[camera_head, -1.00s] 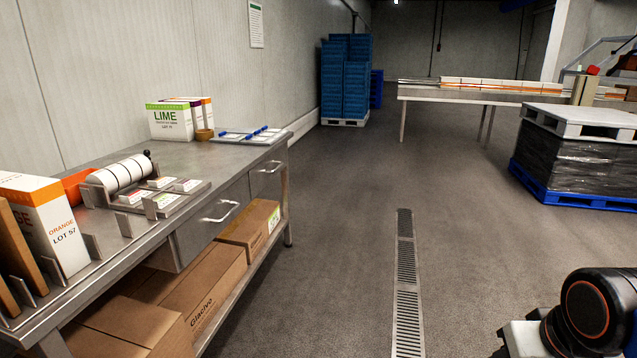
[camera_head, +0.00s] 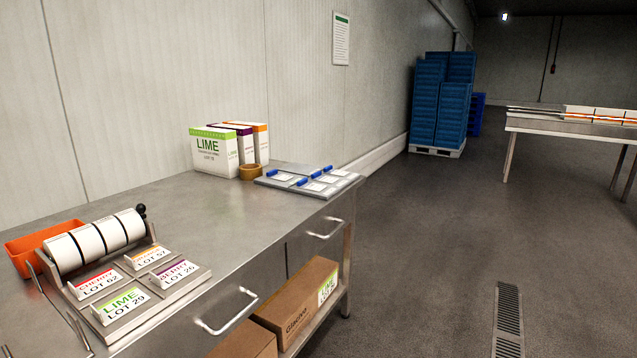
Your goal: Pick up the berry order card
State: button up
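The berry order card (camera_head: 177,272) is a small white card with a purple "BERRY" heading and "LOT 26" under it. My gripper is not in view.
The steel table (camera_head: 225,205) runs along the wall. A white label roller (camera_head: 98,240) and an orange bin (camera_head: 40,246) stand behind the cards. Open floor lies right.

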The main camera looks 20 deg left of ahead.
aim_at(272, 174)
jog(key=i+l+u, duration=0.1)
jog(key=i+u, duration=0.3)
jog(key=i+l+u, duration=0.2)
jog(key=i+u, duration=0.15)
jog(key=i+l+u, duration=0.8)
jog(key=k+j, duration=0.1)
